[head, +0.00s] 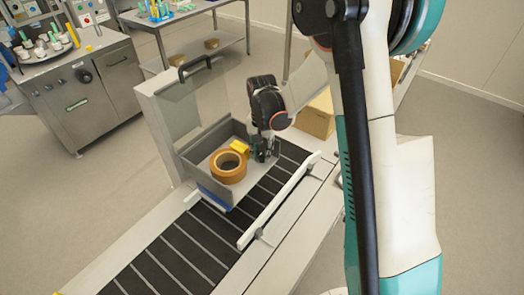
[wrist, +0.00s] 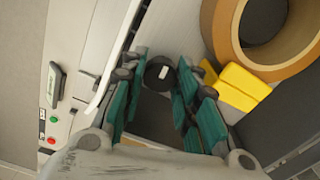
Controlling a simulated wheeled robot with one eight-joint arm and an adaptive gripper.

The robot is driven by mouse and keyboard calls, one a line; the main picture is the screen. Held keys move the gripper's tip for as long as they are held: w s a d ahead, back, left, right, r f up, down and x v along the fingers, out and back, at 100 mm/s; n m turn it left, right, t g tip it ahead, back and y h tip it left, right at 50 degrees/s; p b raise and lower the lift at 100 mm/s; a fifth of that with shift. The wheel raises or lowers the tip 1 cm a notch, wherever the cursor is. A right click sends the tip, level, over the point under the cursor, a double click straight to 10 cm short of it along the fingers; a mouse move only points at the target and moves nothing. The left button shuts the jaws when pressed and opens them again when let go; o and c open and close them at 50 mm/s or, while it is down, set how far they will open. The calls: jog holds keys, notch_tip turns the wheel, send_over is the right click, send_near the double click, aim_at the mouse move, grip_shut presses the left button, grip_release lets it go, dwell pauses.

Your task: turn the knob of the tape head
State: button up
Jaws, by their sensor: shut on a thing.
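The tape head is a grey open-topped tray-like unit (head: 190,152) on the conveyor, with a large brown tape roll (head: 228,167) and a yellow block (head: 239,147) in it. The roll and yellow block (wrist: 243,85) also show at the upper right of the wrist view. A round black knob (wrist: 158,75) with a white mark lies between the fingertips in the wrist view. My gripper (head: 262,153) is at the right side of the tape head, shut on the knob; in the wrist view, its teal fingers (wrist: 160,66) flank it. The knob is hidden in the head view.
The dark conveyor belt (head: 180,252) runs diagonally under the tape head, with a pale side rail (head: 280,200) close to my gripper. A clear guard with a black handle (head: 195,66) stands behind left. A cardboard box (head: 317,115) sits behind the gripper.

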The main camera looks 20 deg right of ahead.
aim_at(262, 152)
jog(key=shift+m+b, duration=0.4)
jog(key=shift+m, duration=0.3)
jog(key=o, duration=0.8)
jog(key=shift+r, duration=0.1)
notch_tip(262, 152, up, 12)
